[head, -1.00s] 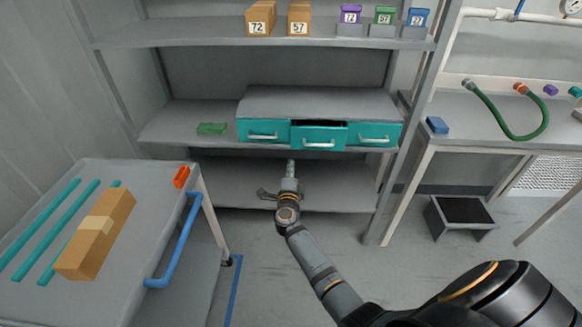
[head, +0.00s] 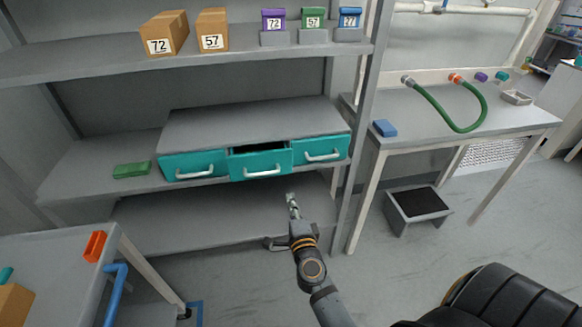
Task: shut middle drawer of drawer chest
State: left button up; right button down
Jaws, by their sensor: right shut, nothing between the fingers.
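The drawer chest (head: 250,123) is a grey box with three teal drawers side by side on the middle shelf. Its middle drawer (head: 262,162) stands partly open, with a dark gap above its front and a white handle. The left drawer (head: 190,165) and the right drawer (head: 322,150) look shut. My right gripper (head: 291,198) is shut and empty, below and a little right of the middle drawer's handle, apart from it. My left gripper is not in view.
The shelf also holds a green block (head: 131,170). Boxes and numbered bins stand on the upper shelf (head: 200,59). A cart (head: 60,260) with an orange item is at lower left. A bench (head: 440,125) with a green hose is at right, a black-topped step stool (head: 417,205) beneath it.

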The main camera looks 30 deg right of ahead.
jog(key=w, duration=0.3)
send_near(281, 164)
jog(key=x, duration=0.6)
jog(key=shift+w+d+f, duration=0.2)
jog(key=shift+f, duration=0.1)
jog(key=shift+w, duration=0.15)
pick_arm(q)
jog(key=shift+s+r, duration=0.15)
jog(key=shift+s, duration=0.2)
pick_arm(e)
jog(key=shift+r, duration=0.1)
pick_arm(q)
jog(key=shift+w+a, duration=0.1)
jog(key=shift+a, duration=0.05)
pick_arm(e)
jog(key=x, duration=0.4)
jog(key=shift+w+d, duration=0.1)
jog(key=shift+w, duration=0.25)
jog(key=shift+r, duration=0.15)
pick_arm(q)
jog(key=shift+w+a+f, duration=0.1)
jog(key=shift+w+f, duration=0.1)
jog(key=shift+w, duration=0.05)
